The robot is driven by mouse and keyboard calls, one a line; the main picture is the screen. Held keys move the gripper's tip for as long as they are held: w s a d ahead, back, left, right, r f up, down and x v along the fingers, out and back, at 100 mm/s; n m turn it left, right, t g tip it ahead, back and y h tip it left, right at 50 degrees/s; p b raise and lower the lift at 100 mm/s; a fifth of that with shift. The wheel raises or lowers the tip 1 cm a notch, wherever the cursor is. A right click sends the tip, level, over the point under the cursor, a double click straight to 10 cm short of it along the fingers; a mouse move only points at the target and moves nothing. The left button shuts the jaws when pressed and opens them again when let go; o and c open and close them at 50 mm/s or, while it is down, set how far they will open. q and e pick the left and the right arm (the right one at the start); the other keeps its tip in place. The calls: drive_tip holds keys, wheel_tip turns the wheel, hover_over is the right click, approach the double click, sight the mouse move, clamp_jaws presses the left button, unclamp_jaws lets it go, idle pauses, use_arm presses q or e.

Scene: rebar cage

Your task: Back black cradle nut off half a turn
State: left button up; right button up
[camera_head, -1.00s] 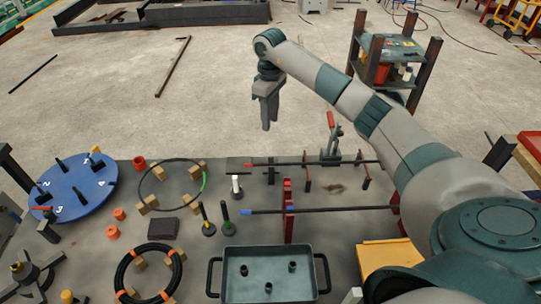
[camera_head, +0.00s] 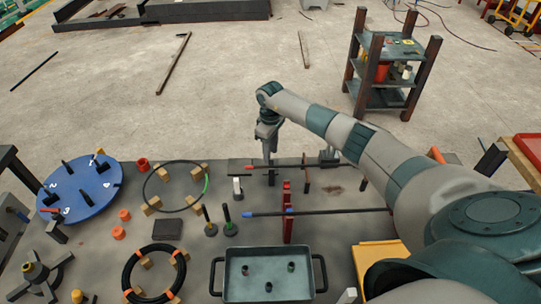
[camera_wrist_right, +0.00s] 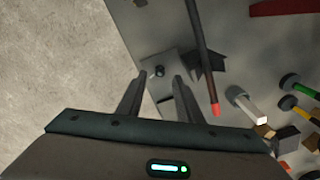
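My right gripper (camera_head: 267,155) points down just behind the red-tipped rod at the table's far edge. In the right wrist view my gripper (camera_wrist_right: 160,77) is open, its two fingers apart with nothing held. A small black stud or nut (camera_wrist_right: 159,71) on a grey plate (camera_wrist_right: 153,62) shows between and beyond the fingertips. A black angular cradle-like part (camera_wrist_right: 208,64) lies beside it, under the red-tipped rod (camera_wrist_right: 205,50). I cannot tell if the fingers touch the nut. My left gripper is out of view.
A white-topped post (camera_wrist_right: 246,105) stands close to the rod's red tip. A second, blue-tipped rod (camera_head: 330,211) lies nearer, with a red upright (camera_head: 287,215). A grey tray (camera_head: 268,286), black ring (camera_head: 127,280) and blue disc (camera_head: 85,188) occupy the table's front and left.

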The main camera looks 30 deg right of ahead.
drive_tip(key=shift+f, duration=1.95)
clamp_jaws()
